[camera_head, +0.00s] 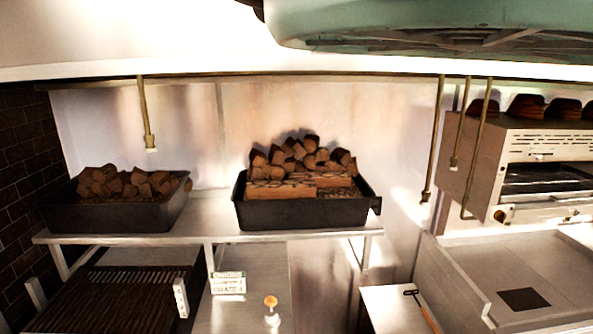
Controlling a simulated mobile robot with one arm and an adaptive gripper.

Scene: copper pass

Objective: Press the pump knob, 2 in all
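A small upright piece with a round orange knob (271,301) on top stands at the bottom centre of the head view. It looks like the pump, with a pale body (272,320) below the knob. It stands on the light counter (245,255) under the shelf. The lower end of the body is near the picture's bottom edge. My gripper is not in view, so its place relative to the knob cannot be told.
A small lettered box or sign (228,283) stands left of the knob, beside a dark grill (130,295). A steel shelf (215,238) above bears two black trays of wood chunks (300,214). A toaster-like oven (545,165) is at right. A large pale green shape (440,20) fills the top right.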

